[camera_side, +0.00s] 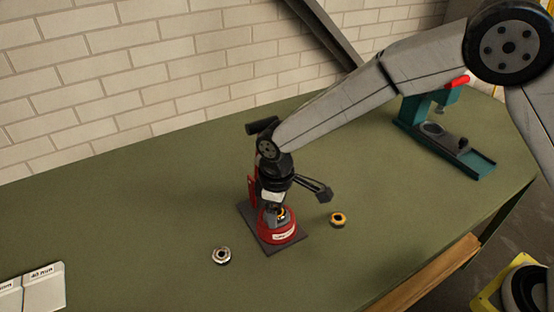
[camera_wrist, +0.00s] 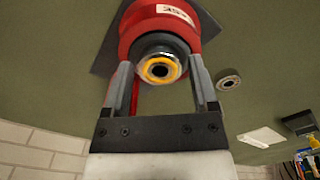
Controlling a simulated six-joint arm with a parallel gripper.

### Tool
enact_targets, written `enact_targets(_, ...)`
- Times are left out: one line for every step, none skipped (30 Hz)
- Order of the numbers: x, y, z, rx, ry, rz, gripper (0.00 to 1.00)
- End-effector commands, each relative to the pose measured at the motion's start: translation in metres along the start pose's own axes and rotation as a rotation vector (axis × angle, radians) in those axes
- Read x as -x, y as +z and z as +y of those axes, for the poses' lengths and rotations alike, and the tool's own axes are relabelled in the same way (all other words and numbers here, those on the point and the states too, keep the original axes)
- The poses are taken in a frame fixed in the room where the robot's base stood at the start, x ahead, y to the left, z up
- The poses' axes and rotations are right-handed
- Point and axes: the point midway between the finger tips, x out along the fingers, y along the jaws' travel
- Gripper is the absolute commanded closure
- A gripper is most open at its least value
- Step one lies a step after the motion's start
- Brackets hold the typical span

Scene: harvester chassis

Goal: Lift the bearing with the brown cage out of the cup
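The red cup (camera_side: 279,234) stands upright on a dark plate. It also shows at the top of the wrist view (camera_wrist: 134,30), with a white label. A bearing (camera_wrist: 160,69) with a yellow-orange ring around a dark bore sits at the cup, inside a grey ring. I cannot tell how deep it sits, or whether its cage is brown. My gripper (camera_wrist: 160,66) points down over the cup, one finger on each side of the bearing. It looks open, with narrow gaps beside the bearing. In the side view my gripper (camera_side: 278,208) largely hides the bearing.
A yellow-ringed bearing (camera_side: 338,219) lies right of the cup, and a silver bearing (camera_side: 221,256) lies front left. A teal press (camera_side: 445,138) stands at the back right. White labelled blocks (camera_side: 38,287) are front left.

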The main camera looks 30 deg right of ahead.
Motion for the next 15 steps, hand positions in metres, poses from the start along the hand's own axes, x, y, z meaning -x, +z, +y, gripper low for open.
enact_targets(-0.0002,0.0002,0.0,0.0,0.0,-0.001,0.43)
enact_targets(-0.0002,0.0002,0.0,0.0,0.0,-0.001,0.52)
enact_targets(-0.0002,0.0002,0.0,0.0,0.0,-0.001,0.65)
enact_targets(-0.0002,0.0002,0.0,0.0,0.0,-0.001,0.74)
enact_targets(-0.0002,0.0002,0.0,0.0,0.0,-0.001,0.84)
enact_targets(-0.0003,0.0002,0.0,0.0,0.0,-0.001,0.94)
enact_targets(-0.0001,0.0001,0.0001,0.0,0.0,0.0,0.94)
enact_targets(0.0,0.0001,0.0001,0.0,0.0,0.0,1.0)
enact_targets(0.0002,0.0001,0.0001,0.0,0.0,0.0,1.0)
enact_targets(0.0005,0.0,0.0001,0.0,0.0,0.0,1.0)
enact_targets(0.0009,0.0,0.0001,0.0,0.0,0.0,1.0)
enact_targets(0.0018,-0.0001,0.0001,0.0,0.0,0.001,1.0)
enact_targets(0.0026,-0.0002,0.0001,0.0,0.0,0.001,1.0)
enact_targets(0.0035,-0.0002,0.0002,0.0,0.001,0.001,1.0)
enact_targets(0.005,-0.0003,0.0002,0.0,0.001,0.001,1.0)
